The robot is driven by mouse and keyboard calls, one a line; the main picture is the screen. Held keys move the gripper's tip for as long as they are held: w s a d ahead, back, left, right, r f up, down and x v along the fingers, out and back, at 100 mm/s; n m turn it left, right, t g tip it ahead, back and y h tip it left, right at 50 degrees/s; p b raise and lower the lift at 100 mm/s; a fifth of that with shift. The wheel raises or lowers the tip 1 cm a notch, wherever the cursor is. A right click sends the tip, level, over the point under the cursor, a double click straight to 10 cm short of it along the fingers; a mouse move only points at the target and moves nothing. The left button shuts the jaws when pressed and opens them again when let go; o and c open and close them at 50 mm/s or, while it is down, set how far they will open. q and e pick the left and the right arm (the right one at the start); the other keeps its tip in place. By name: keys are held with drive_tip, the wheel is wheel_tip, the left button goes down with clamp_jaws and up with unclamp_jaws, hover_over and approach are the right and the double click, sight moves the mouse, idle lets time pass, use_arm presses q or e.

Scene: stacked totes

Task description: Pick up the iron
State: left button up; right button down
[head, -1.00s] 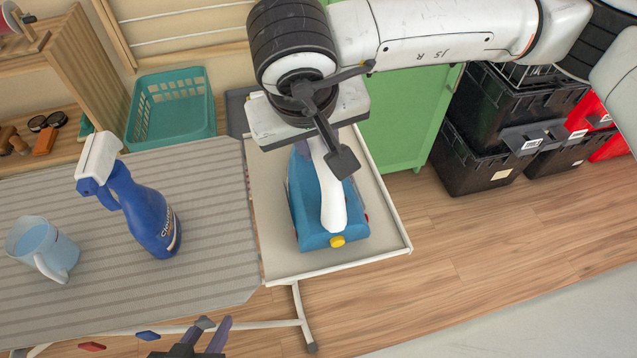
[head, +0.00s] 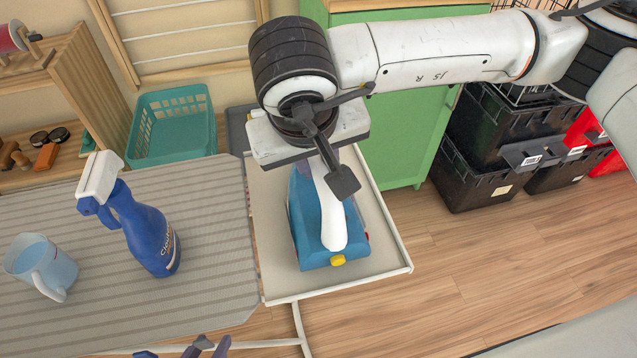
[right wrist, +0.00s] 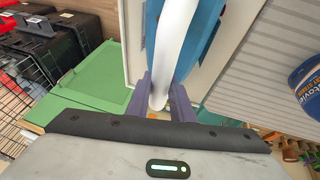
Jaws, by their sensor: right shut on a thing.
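The iron (head: 308,240) has a blue body, a white handle (head: 330,213) and a yellow button at its near end. It sits on the white-rimmed rest (head: 381,281) at the right end of the ironing board. My right gripper (right wrist: 165,100) is over its far part, shut on the white handle between purple fingers in the right wrist view. The gripper body hides the fingertips and the iron's far end in the head view. I cannot see any gap under the iron. My left gripper (head: 208,347) shows only its fingertips at the bottom edge, apart and empty.
On the striped board (head: 212,230) stand a blue spray bottle (head: 152,238) and a clear jug (head: 42,266). A teal basket (head: 172,140) is behind it. A green cabinet (head: 405,145) and black crates (head: 480,180) stand at the back right. Floor at right is clear.

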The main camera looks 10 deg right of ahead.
wheel_tip(320, 180, up, 10)
drive_tip(key=shift+r+p, duration=0.1)
drive_tip(key=shift+p, duration=0.35)
drive_tip(key=c, duration=2.1)
unclamp_jaws()
clamp_jaws()
